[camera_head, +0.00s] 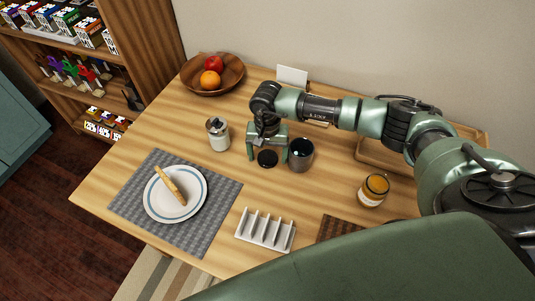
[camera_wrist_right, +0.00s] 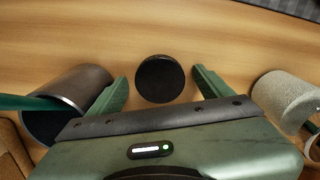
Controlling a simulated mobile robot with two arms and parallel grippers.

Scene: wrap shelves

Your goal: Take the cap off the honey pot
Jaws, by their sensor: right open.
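The honey pot (camera_head: 373,190), a glass jar with a pale label, stands at the right of the table. Its top shows amber and seems to have no cap on it. A round black disc, which looks like the cap (camera_head: 267,158), lies flat on the table well left of the jar. My right gripper (camera_head: 267,157) is open above it, pointing down. In the right wrist view the cap (camera_wrist_right: 160,78) lies between the spread fingers (camera_wrist_right: 160,88), with a gap on both sides. My left gripper is not in view.
A dark mug (camera_head: 300,155) stands close right of the gripper and a pale canister (camera_head: 218,134) stands to its left. A white rack (camera_head: 265,230), a plate (camera_head: 155,207) on a grey mat and a fruit bowl (camera_head: 190,82) stand around. A wooden tray (camera_head: 371,155) is partly behind my arm.

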